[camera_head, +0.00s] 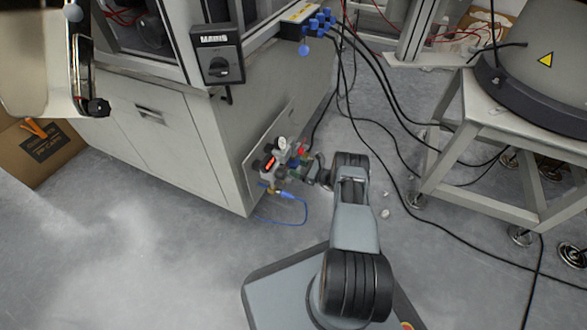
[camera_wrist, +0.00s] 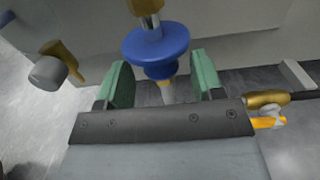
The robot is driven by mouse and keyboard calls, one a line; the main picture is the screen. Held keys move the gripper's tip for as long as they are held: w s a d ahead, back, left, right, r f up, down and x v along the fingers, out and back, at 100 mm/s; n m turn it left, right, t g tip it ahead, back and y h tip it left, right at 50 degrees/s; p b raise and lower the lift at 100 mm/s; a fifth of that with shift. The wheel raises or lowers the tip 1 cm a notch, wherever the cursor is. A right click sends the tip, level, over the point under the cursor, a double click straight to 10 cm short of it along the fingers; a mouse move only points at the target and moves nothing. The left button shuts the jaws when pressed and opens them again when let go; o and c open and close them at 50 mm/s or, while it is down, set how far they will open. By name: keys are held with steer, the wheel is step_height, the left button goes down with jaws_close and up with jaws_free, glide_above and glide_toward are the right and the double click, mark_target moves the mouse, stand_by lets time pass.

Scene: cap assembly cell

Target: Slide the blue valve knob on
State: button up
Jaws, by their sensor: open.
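The blue valve knob (camera_wrist: 155,42) shows in the wrist view as a wide round blue disc with a narrower blue collar below it, in line with a brass fitting (camera_wrist: 143,7). My gripper (camera_wrist: 160,66) is open. Its two green fingers stand on either side of the blue collar, with a visible gap on each side, and the wide disc lies just past the fingertips. In the head view my gripper (camera_head: 325,178) is beside the valve and gauge assembly (camera_head: 282,160) on the cabinet's side; the knob cannot be made out clearly there.
In the wrist view a grey-capped brass fitting (camera_wrist: 48,72) sits left, and a brass fitting with an orange part (camera_wrist: 268,122) sits right. In the head view a blue hose (camera_head: 280,221) hangs under the assembly, black cables (camera_head: 385,160) cross the floor, and a metal stand (camera_head: 470,150) is at right.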

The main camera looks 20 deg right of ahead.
steer(key=shift+x, duration=0.9)
jaws_close()
